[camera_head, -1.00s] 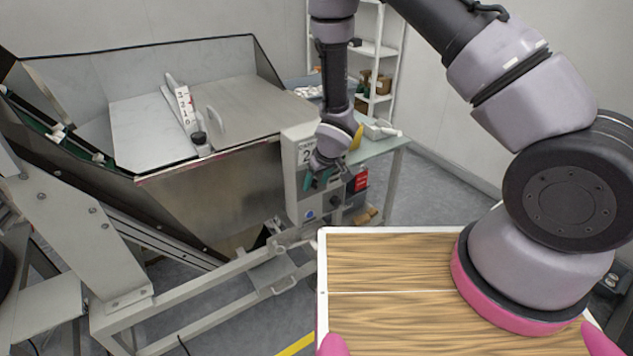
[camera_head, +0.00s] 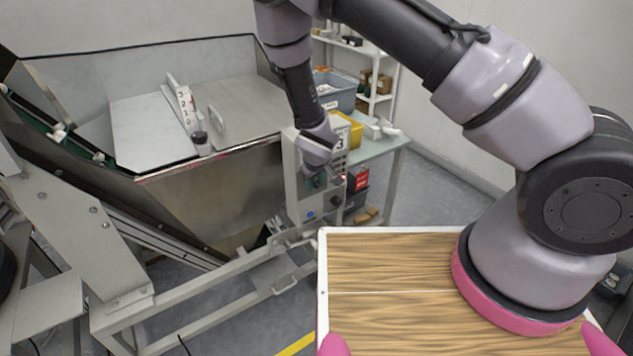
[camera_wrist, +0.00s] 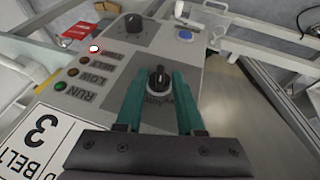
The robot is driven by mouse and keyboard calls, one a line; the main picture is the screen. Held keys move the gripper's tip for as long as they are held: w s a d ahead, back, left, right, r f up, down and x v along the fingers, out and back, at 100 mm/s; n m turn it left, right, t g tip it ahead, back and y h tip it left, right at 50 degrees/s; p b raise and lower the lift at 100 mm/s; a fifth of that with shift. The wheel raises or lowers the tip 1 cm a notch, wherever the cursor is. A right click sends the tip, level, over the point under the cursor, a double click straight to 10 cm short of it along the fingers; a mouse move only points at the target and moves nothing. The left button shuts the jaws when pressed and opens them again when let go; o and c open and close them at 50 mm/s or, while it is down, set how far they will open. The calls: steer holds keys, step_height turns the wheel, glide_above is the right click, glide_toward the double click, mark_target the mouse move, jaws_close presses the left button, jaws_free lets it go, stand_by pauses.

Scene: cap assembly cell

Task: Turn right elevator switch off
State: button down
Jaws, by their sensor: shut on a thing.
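The grey control box (camera_head: 301,206) stands at the right front of the metal hopper. Its panel fills the middle of the wrist view, with a black rotary switch (camera_wrist: 158,80) on it. My gripper (camera_wrist: 160,74) has its teal fingers on either side of this switch and is shut on it. The lettering around the switch is partly hidden and cannot be read clearly. In the head view my gripper (camera_head: 317,181) is at the front of the box, its fingertips largely hidden by the wrist.
A second black knob (camera_wrist: 133,22) and a blue button (camera_wrist: 185,35) are further along the panel. The metal hopper (camera_head: 215,190) is to the left. A wooden-topped surface (camera_head: 390,265) is in front.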

steer(key=t+h, duration=0.2)
steer(key=h, duration=0.1)
steer(key=n+t+h, duration=0.1)
steer(key=shift+s+a+f, duration=0.25)
steer(key=shift+a, duration=0.15)
steer(key=shift+t+h, duration=0.3)
steer(key=c, duration=0.5)
jaws_free()
steer(key=shift+c, duration=0.2)
steer(key=v, duration=1)
steer(key=shift+s+r, duration=0.25)
